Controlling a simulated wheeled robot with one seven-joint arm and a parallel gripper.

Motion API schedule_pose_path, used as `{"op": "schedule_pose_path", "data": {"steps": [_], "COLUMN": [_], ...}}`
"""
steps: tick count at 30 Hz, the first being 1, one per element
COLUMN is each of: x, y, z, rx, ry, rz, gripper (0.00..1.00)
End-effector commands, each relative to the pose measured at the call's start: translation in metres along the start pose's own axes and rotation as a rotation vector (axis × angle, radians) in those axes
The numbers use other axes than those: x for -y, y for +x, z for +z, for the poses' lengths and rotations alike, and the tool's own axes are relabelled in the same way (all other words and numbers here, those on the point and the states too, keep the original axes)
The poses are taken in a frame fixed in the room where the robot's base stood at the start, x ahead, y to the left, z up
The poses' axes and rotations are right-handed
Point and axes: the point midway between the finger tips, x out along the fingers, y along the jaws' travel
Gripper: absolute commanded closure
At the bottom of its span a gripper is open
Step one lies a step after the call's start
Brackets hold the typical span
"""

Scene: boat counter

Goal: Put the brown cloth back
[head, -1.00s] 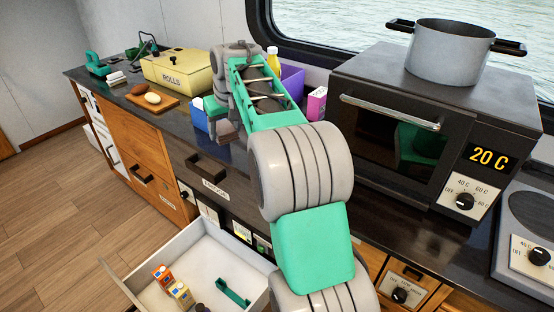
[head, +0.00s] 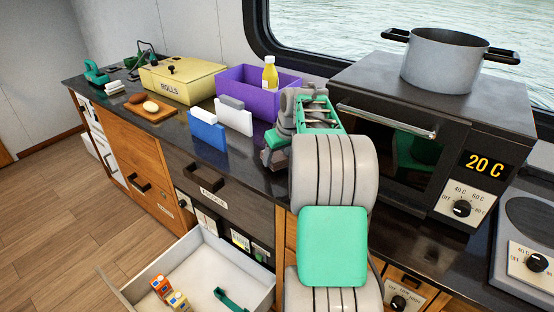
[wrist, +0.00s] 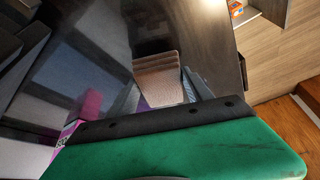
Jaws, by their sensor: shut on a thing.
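The brown cloth (wrist: 158,78) shows in the wrist view as a flat, ribbed, folded piece. My gripper (wrist: 163,98) is shut on it, with grey-blue finger parts on both sides. In the head view my gripper (head: 275,158) is low over the dark counter, in front of the oven's left side and right of the upright holders. The cloth cannot be made out there. A blue holder (head: 207,132) and a white holder with a grey piece (head: 235,115) stand left of my gripper.
A purple bin (head: 240,84) with a yellow bottle (head: 269,74) stands behind. A pink box (wrist: 70,133) is close by in the wrist view. The oven (head: 385,140) is at right. An open drawer (head: 200,265) holds cartons below.

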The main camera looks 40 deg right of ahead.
Motion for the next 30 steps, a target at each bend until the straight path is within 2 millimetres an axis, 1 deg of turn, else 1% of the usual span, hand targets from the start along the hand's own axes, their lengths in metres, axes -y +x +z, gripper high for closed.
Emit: {"op": "schedule_pose_path", "data": {"steps": [1,3,13,14,15,21,28,30], "x": [0.001,0.001,0.001,0.001,0.001,0.001,0.001,0.001], "y": [0.006,0.012,0.017,0.016,0.016,0.016,0.015,0.011], "z": [0.002,0.005,0.006,0.006,0.006,0.006,0.005,0.004], "rx": [0.001,0.0,-0.001,-0.001,-0.001,0.0,-0.001,-0.001], "ry": [0.0,-0.001,-0.001,-0.001,-0.001,-0.001,-0.001,-0.001], "rz": [-0.001,0.0,0.001,0.001,0.001,0.001,0.001,0.001], "gripper": [0.74,0.74,0.74,0.4,0.37,0.2,0.2,0.2]}}
